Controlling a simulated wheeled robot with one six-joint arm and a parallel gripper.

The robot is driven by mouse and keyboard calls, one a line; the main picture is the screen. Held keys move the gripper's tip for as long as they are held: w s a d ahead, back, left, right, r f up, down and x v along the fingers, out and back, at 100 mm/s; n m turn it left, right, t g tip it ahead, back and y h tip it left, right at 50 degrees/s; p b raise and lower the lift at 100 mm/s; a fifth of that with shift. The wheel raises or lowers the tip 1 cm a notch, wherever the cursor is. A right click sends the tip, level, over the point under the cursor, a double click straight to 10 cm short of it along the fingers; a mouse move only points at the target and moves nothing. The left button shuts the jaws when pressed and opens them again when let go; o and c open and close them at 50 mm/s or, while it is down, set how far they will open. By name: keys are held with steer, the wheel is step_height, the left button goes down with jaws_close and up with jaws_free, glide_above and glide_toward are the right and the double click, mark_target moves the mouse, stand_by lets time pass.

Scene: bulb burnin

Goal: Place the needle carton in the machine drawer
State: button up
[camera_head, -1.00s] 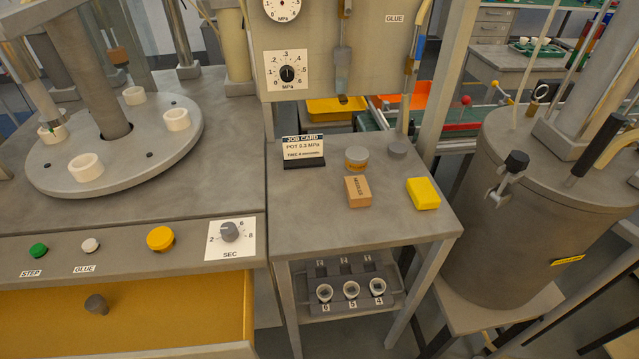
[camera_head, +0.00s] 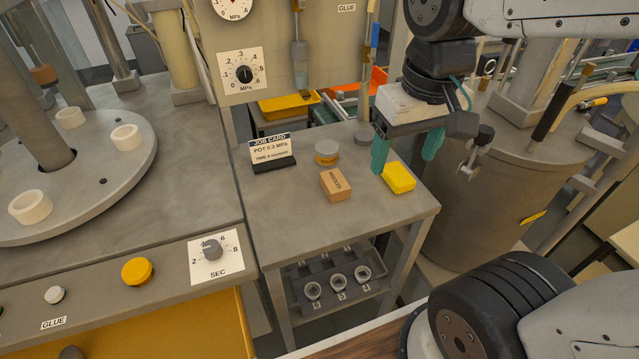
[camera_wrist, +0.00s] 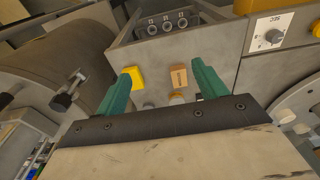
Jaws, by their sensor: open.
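The needle carton (camera_head: 335,185), a small brown box with dark lettering, sits on the small grey table between the dial panel and the pot. It also shows in the wrist view (camera_wrist: 178,77). My gripper (camera_head: 406,150) has green fingers, is open and empty, and hangs above the table's right side, right of the carton. In the wrist view the carton lies between the fingers (camera_wrist: 164,88), beyond their tips. The machine drawer (camera_head: 170,325), yellow-orange, is at the lower left, largely cut off by the frame, and its inside shows only in part.
A yellow block (camera_head: 398,177) lies right of the carton. A round tin (camera_head: 326,153) and a job card (camera_head: 271,151) stand behind it. A rack of cups (camera_head: 337,287) is on the lower shelf. A large grey pot (camera_head: 490,200) stands to the right.

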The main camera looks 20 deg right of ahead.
steer(key=w+a+f, duration=0.2)
steer(key=w+f, duration=0.3)
steer(key=w, duration=0.5)
steer(key=g, duration=0.1)
glide_above(335, 180)
steer(key=f, duration=0.8)
steer(key=shift+w+a+f, duration=0.2)
steer(key=shift+f, duration=0.05)
steer(key=f, duration=0.7)
steer(key=shift+s+d+f, duration=0.1)
steer(key=shift+s+d, duration=0.1)
steer(key=shift+s, duration=0.05)
steer(key=c, duration=1.1)
steer(key=shift+c, duration=0.2)
